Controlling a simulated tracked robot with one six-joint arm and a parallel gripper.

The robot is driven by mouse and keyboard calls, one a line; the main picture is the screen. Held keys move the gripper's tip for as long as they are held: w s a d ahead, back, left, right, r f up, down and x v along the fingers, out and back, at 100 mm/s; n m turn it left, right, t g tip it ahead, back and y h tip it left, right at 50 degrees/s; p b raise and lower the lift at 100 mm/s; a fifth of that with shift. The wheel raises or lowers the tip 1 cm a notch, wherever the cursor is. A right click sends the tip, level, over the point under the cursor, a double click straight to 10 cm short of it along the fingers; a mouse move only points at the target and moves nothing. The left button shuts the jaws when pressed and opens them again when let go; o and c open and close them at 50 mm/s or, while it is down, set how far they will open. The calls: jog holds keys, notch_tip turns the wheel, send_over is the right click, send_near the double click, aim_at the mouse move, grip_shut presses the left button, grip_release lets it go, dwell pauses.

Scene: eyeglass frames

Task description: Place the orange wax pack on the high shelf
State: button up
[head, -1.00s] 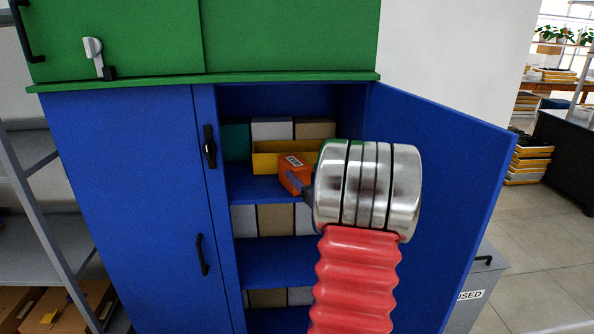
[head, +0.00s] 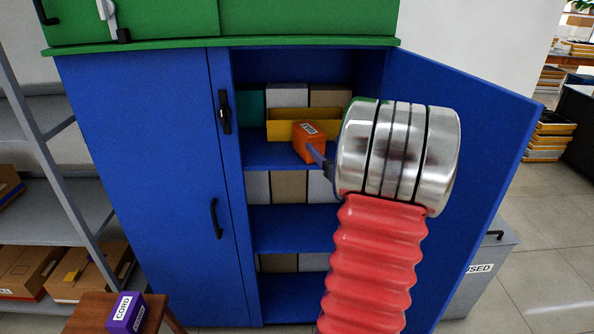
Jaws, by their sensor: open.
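The orange wax pack (head: 308,143) with a white label is at the top open shelf (head: 270,157) of the blue cabinet, in front of a yellow bin. It looks slightly tilted, and I cannot tell whether all of its base rests on the shelf. My gripper (head: 319,157) is open at the pack's lower right side. One dark finger shows, close to the pack; whether it touches is unclear. The other finger and the rest of the gripper are hidden behind my metal wrist.
The yellow bin (head: 282,116) and several boxes stand behind the pack. The blue cabinet door (head: 480,130) is open at the right of my arm. A purple box (head: 125,312) sits on a small brown stool (head: 88,318) at lower left. Grey shelving (head: 60,210) stands at the left.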

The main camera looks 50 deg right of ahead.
jog(key=w+a+r+g, duration=0.2)
jog(key=w+a, duration=0.1)
jog(key=a, duration=0.5)
jog(key=w+a+r+g, duration=0.1)
jog(key=w+a, duration=0.1)
jog(key=a, duration=0.6)
jog(key=w+a+r+g, duration=0.2)
jog(key=w+a, duration=0.1)
jog(key=a, duration=0.4)
jog(key=s+a+f+n+g+y, duration=0.1)
jog(key=s+a+f+g+y, duration=0.1)
jog(key=s+a, duration=0.4)
jog(key=s+a+f+n+g+y, duration=0.1)
jog(key=s+a, duration=0.5)
jog(key=a, duration=0.9)
jog(key=s+a+f+n+g+y, duration=0.2)
jog(key=s+a, duration=0.5)
jog(key=a, duration=0.4)
notch_tip(320, 180, down, 3)
jog(key=n+y, duration=0.1)
jog(key=y, duration=0.1)
jog(key=shift+r+g+y, duration=0.2)
jog(key=shift+g+y, duration=0.1)
jog(key=shift+y, duration=0.1)
jog(key=shift+c, duration=0.2)
